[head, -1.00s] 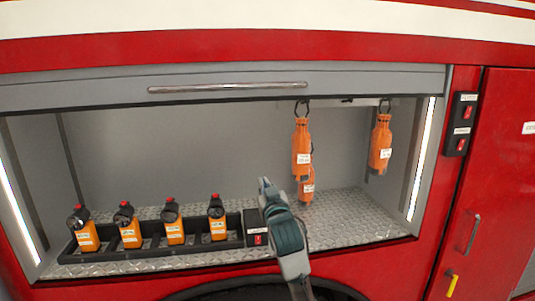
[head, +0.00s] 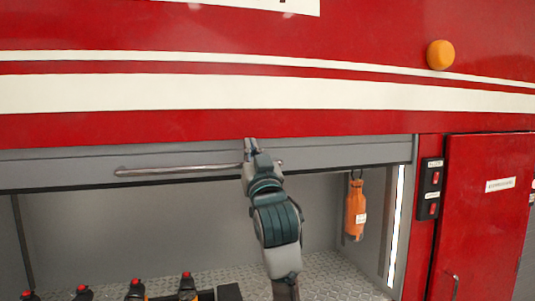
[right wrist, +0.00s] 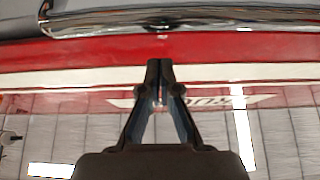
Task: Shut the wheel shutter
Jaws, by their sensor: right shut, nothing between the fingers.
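The wheel shutter (head: 60,165) is a grey panel at the top of the compartment opening, which stands largely open. Its long chrome handle bar (head: 180,171) runs along the panel; in the right wrist view the bar (right wrist: 190,20) crosses the top. My right gripper (head: 250,146) is in front of the bar's right part in the head view and hides some of it. In the right wrist view its fingertips (right wrist: 160,64) are together and empty, with a visible gap in the picture to the bar. Contact cannot be told. My left gripper is not in view.
Inside the compartment, an orange tool (head: 355,208) hangs at the right, and several red-topped devices (head: 187,285) stand at the bottom left. A switch panel (head: 431,188) and a red door (head: 485,220) are to the right. An orange lamp (head: 440,55) sits above.

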